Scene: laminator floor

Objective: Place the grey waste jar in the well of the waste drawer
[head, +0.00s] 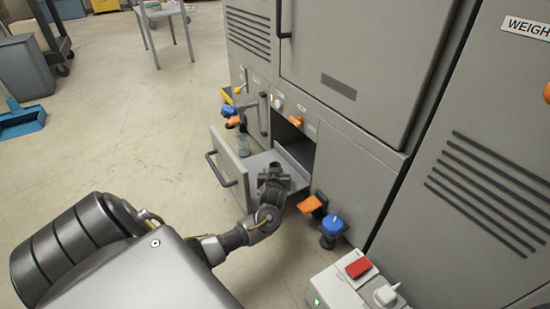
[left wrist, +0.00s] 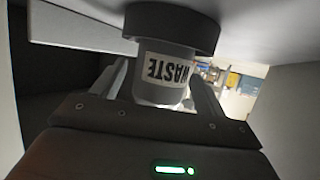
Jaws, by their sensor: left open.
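The waste drawer (head: 228,165) is pulled open at the foot of the grey cabinet. My left gripper (head: 271,172) reaches down inside it. In the left wrist view, which looks upside down, the pale grey waste jar (left wrist: 163,72) with its inverted WASTE label stands between the open fingers of the left gripper (left wrist: 163,88). A dark round collar (left wrist: 172,28), seemingly the well on the drawer floor, surrounds the jar's base. The jar looks upright in it; whether it is fully seated is hard to tell. My gripper hides the jar in the head view. My right gripper is not in view.
A box with a red button (head: 357,267) stands at lower right. The floor left of the drawer is clear.

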